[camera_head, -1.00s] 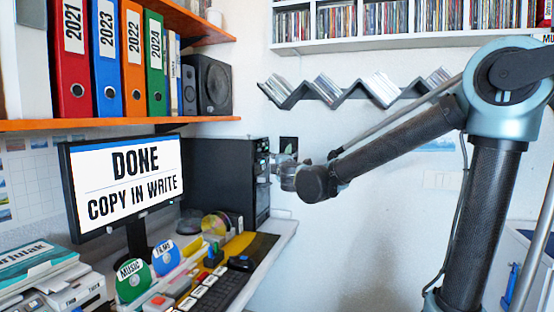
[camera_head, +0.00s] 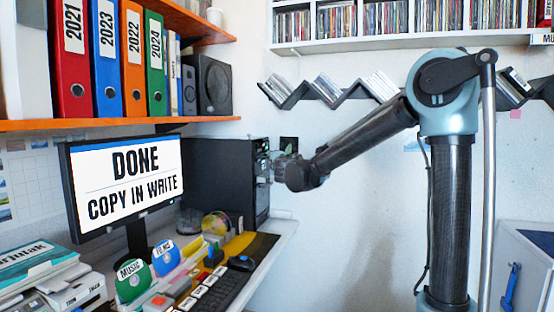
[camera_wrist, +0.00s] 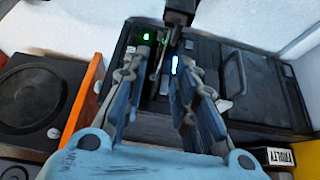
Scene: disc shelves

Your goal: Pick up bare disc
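My gripper (camera_head: 276,161) is at the front of a black computer tower (camera_head: 220,180) in the head view, small and partly hidden by my wrist. In the wrist view, my gripper (camera_wrist: 160,75) has its two blue-grey fingers apart, pointing at the tower front (camera_wrist: 240,85). A narrow grey piece shows between the fingertips, near a green light and a blue light. I cannot tell whether it is a disc or part of a drive. A shiny disc (camera_head: 215,223) stands on the desk. Green MUSIC (camera_head: 132,281) and blue FILMS (camera_head: 165,257) labelled discs stand nearer.
The monitor (camera_head: 125,185) reads "DONE COPY IN WRITE". A keyboard (camera_head: 222,290) lies on the desk. An orange shelf (camera_head: 120,124) with binders and a speaker (camera_head: 207,84) is above. A zigzag disc rack (camera_head: 335,95) hangs on the back wall.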

